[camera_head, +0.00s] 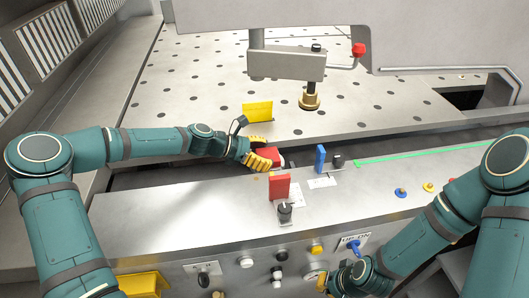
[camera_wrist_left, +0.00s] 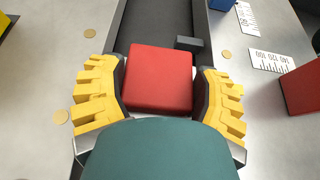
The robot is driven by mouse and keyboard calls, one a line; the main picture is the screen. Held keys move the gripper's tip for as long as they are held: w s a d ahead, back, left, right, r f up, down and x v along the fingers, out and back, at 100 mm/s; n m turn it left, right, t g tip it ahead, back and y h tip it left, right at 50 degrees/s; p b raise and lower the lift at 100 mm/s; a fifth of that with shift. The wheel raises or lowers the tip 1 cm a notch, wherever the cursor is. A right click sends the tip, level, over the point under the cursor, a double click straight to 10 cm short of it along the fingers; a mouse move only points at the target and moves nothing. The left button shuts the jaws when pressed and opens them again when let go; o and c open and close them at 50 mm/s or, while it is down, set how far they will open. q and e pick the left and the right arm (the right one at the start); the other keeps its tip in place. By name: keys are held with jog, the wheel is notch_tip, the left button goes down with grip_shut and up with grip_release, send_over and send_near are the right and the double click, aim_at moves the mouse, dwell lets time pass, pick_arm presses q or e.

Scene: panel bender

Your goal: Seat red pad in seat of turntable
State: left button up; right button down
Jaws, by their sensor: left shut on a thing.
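The red pad (camera_wrist_left: 158,76) is a squarish red block with rounded edges. It lies between the yellow fingers of my left gripper (camera_wrist_left: 160,88), which is shut on it. In the head view the left gripper (camera_head: 267,153) holds the pad (camera_head: 270,155) over the dark channel between the perforated table and the front console. Fingers partly hide the pad there. I cannot make out the turntable's seat for certain. My right gripper (camera_head: 323,283) is low by the console's front panel, partly hidden by its own arm; its fingers are hard to read.
A red block (camera_head: 279,187) and a blue block (camera_head: 320,157) stand on the console (camera_head: 170,215), near black knobs. A yellow block (camera_head: 257,112) stands on the perforated table (camera_head: 190,80). A brass-footed post (camera_head: 309,100) hangs from a grey arm above it. The console's left part is clear.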

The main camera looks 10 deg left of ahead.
pick_arm(q)
jog(key=shift+s+f, duration=0.1)
jog(key=shift+f, duration=0.35)
dwell(0.6)
jog(key=o, duration=1.2)
jog(key=shift+f, duration=0.1)
jog(key=shift+o, duration=0.2)
